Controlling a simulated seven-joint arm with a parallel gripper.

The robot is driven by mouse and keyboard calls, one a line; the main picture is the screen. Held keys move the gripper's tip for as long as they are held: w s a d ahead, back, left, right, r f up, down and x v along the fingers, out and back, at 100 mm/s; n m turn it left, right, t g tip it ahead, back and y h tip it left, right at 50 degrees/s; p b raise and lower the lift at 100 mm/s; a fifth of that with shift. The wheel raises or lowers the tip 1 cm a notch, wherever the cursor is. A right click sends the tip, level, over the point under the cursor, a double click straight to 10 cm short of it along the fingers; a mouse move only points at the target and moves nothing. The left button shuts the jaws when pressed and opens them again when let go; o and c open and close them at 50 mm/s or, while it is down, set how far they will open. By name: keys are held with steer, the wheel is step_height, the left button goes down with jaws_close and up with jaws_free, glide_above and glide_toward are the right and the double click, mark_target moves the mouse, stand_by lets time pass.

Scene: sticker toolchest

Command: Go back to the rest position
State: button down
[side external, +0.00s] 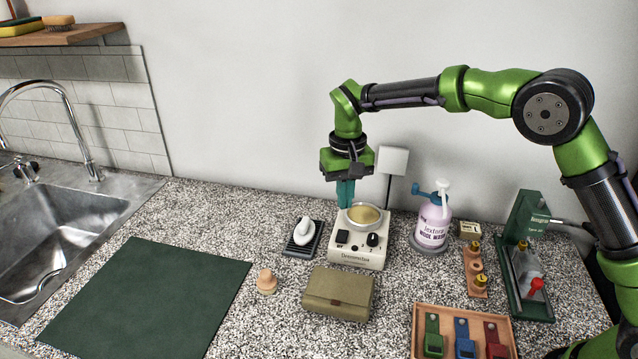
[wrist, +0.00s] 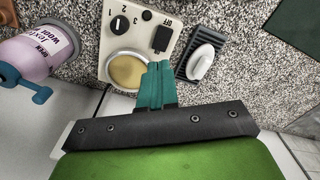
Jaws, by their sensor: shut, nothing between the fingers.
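My gripper (side external: 346,193) is green with teal fingers and points down above the back left of the cream hot-plate device (side external: 357,256). Its fingers are shut with nothing between them. In the wrist view the closed fingers (wrist: 158,72) overlap the edge of the device's round dish (wrist: 127,70), which holds something yellowish. I cannot tell how far the fingertips are above it. The device has a knob and a black switch on its front.
A white soap on a black rack (side external: 304,236) stands left of the device, a wool-wash pump bottle (side external: 432,222) right. An olive pouch (side external: 339,293), wooden peg (side external: 266,282), tool tray (side external: 463,312) and green press (side external: 527,260) stand around. The dark green mat (side external: 145,300) is clear; the sink (side external: 50,230) is far left.

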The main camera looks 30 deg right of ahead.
steer(key=shift+w, duration=0.15)
steer(key=shift+s+d+f, duration=0.1)
steer(key=shift+s+f, duration=0.2)
steer(key=shift+s, duration=0.25)
steer(key=shift+s+d+f, duration=0.1)
steer(key=shift+s+f, duration=0.15)
steer(key=shift+s, duration=0.25)
steer(key=s+d+r+t, duration=0.2)
steer(key=s+r, duration=0.2)
steer(key=s, duration=0.4)
steer(key=s+d+r+t+y, duration=0.1)
steer(key=s+d+r+t, duration=0.1)
steer(key=s, duration=0.6)
steer(key=s+d+r+m+t+y, duration=0.1)
steer(key=s+d+r+t, duration=0.2)
steer(key=s+r, duration=0.3)
steer(key=s+d, duration=0.1)
steer(key=s, duration=0.1)
steer(key=shift+s+d+r, duration=0.2)
steer(key=shift+s+r, duration=0.1)
steer(key=shift+s, duration=0.1)
